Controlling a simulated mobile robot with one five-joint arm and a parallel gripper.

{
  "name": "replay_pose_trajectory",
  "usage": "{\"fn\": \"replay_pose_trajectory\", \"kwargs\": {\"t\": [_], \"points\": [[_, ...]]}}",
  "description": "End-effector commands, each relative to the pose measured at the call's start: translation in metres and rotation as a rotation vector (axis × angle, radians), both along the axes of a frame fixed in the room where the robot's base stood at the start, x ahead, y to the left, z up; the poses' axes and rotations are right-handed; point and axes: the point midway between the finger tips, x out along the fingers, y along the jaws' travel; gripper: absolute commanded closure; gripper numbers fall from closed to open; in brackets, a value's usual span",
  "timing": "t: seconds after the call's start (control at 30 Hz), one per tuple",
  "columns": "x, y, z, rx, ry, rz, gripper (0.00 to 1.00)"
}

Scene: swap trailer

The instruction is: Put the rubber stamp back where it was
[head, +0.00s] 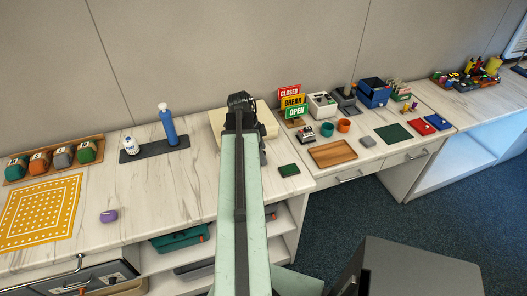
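My arm reaches forward over the table, and my gripper (241,104) is the dark part at its far end, over or in front of a pale board (217,122). Its fingertips are hidden, so I cannot tell if it is open or holds anything. I cannot pick out the rubber stamp for sure. A small dark-and-pale object (306,134) beside the signs may be a stamp, but it is too small to tell. A small dark green pad (289,170) lies right of my arm. Red (422,125) and blue (438,122) pads lie farther right.
A blue bottle (168,126), yellow mat (40,212) and purple object (108,216) are left, with clear table between.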

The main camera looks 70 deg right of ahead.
Motion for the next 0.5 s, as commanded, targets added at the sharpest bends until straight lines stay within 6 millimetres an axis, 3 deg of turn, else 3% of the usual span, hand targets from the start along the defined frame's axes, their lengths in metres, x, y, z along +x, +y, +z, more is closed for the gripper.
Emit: {"fn": "replay_pose_trajectory", "kwargs": {"t": [0.03, 0.3, 0.5], "points": [[0.002, 0.001, 0.017, 0.000, 0.000, 0.001, 0.32], [0.018, 0.008, 0.078, 0.000, 0.000, 0.000, 0.32], [0.026, 0.012, 0.103, 0.000, 0.000, 0.000, 0.32]]}}
